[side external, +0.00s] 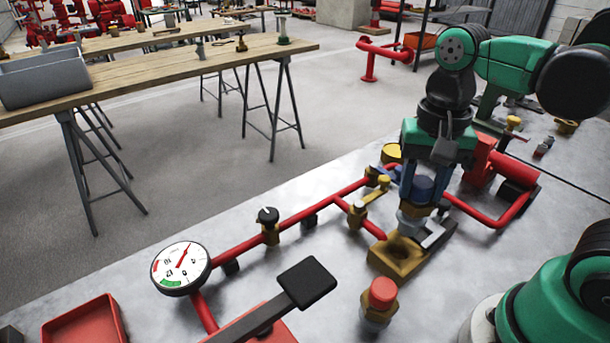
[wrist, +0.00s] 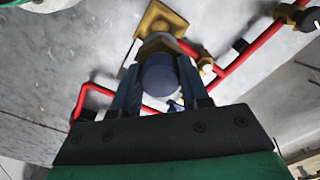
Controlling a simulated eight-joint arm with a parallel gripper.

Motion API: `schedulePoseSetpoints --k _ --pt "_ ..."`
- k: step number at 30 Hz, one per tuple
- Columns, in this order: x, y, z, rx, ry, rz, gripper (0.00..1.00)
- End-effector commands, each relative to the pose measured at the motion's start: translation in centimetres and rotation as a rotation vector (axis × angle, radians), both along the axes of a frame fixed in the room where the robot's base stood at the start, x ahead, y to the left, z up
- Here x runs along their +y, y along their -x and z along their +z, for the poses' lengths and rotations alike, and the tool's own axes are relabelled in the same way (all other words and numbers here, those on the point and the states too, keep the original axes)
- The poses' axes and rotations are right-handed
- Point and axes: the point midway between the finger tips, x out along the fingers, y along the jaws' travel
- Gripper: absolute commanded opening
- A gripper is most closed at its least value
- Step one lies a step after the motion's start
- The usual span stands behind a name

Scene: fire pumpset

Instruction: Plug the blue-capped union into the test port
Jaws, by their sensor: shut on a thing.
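My gripper (side external: 422,190) is shut on the blue-capped union, its fingers on either side of the blue cap (side external: 423,187). The union hangs cap up, with its pale metal lower end (side external: 410,222) just above and behind the opening of a square brass block (side external: 388,264), which looks like the test port. The exact gap to the hole is unclear.
A red-capped brass fitting (side external: 380,298) stands in front of the block. Red pipe (side external: 330,203) with brass valves runs behind it to a pressure gauge (side external: 181,268). A yellow-capped part (side external: 391,153) is behind my gripper. A red tray (side external: 85,322) lies front left.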

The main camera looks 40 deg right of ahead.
Motion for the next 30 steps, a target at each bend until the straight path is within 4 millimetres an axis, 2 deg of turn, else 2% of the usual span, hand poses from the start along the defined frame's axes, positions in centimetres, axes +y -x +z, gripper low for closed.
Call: schedulePoseSetpoints --k 8,21,30 --pt "0.0 -0.1 -0.6 0.0 0.0 0.002 0.0" --pt "0.1 -0.1 -3.9 0.0 0.0 0.003 0.0" --pt "0.1 0.0 -4.4 0.0 0.0 0.003 0.0"
